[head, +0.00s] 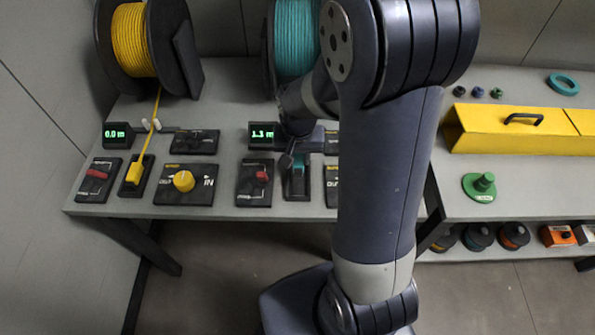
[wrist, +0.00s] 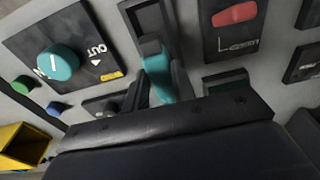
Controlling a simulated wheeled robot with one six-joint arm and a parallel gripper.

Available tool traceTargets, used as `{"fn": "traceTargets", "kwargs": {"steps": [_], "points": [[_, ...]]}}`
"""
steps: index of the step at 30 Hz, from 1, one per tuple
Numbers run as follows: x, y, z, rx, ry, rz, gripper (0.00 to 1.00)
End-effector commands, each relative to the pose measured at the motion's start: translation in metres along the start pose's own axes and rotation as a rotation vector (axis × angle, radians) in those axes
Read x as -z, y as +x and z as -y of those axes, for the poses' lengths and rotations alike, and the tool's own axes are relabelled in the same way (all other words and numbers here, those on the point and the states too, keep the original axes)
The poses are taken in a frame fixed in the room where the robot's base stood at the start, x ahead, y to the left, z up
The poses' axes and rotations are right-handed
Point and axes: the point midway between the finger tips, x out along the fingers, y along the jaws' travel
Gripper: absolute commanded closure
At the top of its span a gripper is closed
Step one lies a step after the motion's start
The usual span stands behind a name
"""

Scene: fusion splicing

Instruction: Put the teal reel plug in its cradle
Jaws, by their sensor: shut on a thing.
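The teal reel plug (wrist: 158,76) is between the fingers of my gripper (wrist: 160,88), which is shut on it. In the head view a teal bit of the plug (head: 302,161) shows at my gripper (head: 294,160), partly hidden by it. The black cradle (head: 297,190) is at the front of the bench, directly below the gripper. In the wrist view the cradle (wrist: 149,20) is just beyond the plug, and the plug overlaps it. I cannot tell whether the plug is seated or just above. The teal reel (head: 296,38) stands behind, partly hidden by my arm.
A red switch panel (head: 256,182) is close left of the cradle. A teal knob panel (wrist: 60,62) is on its other side, mostly hidden in the head view. The yellow plug (head: 135,172) sits in its own cradle farther left. A display (head: 262,135) reads 1.3 m.

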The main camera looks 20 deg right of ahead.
Motion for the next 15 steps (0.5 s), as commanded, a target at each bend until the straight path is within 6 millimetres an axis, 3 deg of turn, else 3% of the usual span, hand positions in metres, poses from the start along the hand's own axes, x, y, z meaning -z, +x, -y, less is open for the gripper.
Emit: {"fn": "traceTargets", "kwargs": {"steps": [15], "points": [[-0.007, 0.053, 0.0, 0.0, -0.001, 0.001, 1.0]]}}
